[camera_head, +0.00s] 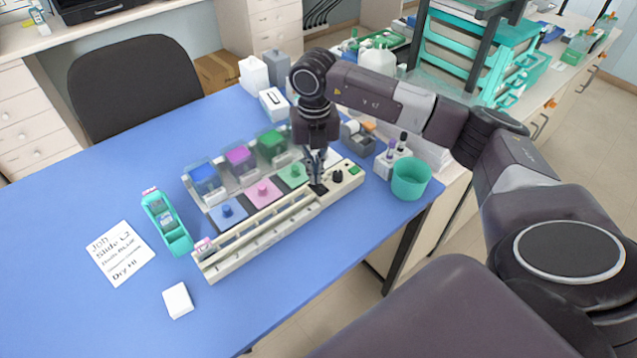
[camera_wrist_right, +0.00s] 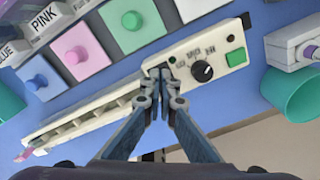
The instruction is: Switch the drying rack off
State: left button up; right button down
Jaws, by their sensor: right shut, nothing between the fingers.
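The drying rack (camera_head: 262,236) is a long cream rail along the front of the staining station, and it also shows in the right wrist view (camera_wrist_right: 88,122). Its control panel at the right end carries a black knob (camera_wrist_right: 202,71) and a green button (camera_wrist_right: 236,57). A dark part sits on the panel's left side, partly hidden by my fingertips. My right gripper (camera_head: 318,184) is shut and empty, with its tips at that dark part, left of the knob; it also shows in the right wrist view (camera_wrist_right: 160,76). Contact cannot be told. My left gripper is not in view.
Blue, pink and green stain jars (camera_head: 240,160) stand behind the rack with matching coloured pads. A teal cup (camera_head: 411,178) is right of the panel. A teal slide holder (camera_head: 167,222), a handwritten note (camera_head: 121,253) and a white block (camera_head: 178,300) lie left. The front-left table is clear.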

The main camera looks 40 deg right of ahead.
jog(key=shift+r+p, duration=1.75)
jog(key=shift+r, duration=1.3)
jog(key=shift+f, duration=0.1)
